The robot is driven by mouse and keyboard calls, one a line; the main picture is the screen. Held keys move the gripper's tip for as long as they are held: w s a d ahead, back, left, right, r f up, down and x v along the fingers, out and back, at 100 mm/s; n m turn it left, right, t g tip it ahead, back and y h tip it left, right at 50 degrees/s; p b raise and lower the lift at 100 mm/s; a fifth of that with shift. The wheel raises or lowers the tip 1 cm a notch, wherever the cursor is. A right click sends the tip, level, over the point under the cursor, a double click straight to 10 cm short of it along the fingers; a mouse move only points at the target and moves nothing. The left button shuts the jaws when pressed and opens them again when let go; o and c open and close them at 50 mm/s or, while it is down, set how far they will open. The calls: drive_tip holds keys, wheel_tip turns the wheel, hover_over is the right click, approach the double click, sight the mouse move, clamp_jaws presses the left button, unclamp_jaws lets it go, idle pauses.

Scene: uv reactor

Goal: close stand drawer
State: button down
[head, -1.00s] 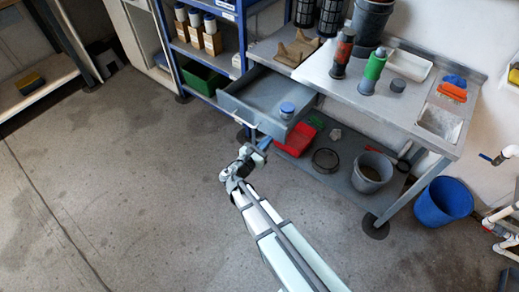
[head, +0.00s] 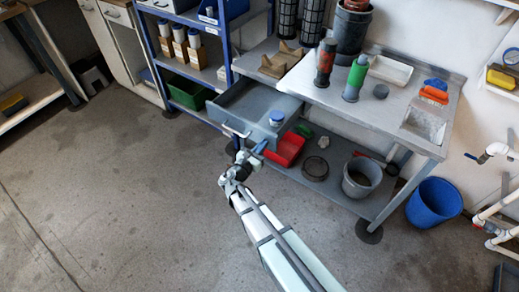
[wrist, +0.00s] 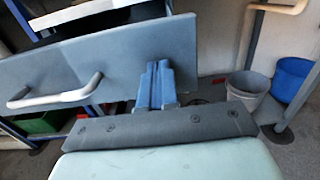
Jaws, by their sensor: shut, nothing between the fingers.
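The stand drawer (head: 240,108) is pulled out from the left part of the metal stand (head: 335,95). A blue-lidded jar (head: 277,118) stands inside it. The drawer front (wrist: 110,65) fills much of the wrist view, with its pale handle (wrist: 55,97) at the left. My gripper (head: 258,148) is just in front of the drawer's front, near its right end in the head view. Its blue fingers (wrist: 157,82) are shut with nothing between them, and point at the right part of the drawer front, right of the handle. I cannot tell whether they touch it.
Under the stand are a red bin (head: 287,150), a grey bucket (head: 361,178) and a dark ring (head: 315,168). A blue bucket (head: 434,203) stands on the floor at the right. A blue shelf (head: 185,50) is at the left. The floor at left is clear.

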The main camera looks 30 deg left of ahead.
sight(276, 130)
drive_tip(key=w, duration=2.3)
drive_tip(key=shift+w, duration=1.05)
drive_tip(key=shift+w+r, duration=0.1)
drive_tip(key=shift+w, duration=0.1)
drive_tip(key=s, duration=1.5)
drive_tip(key=shift+s, duration=0.1)
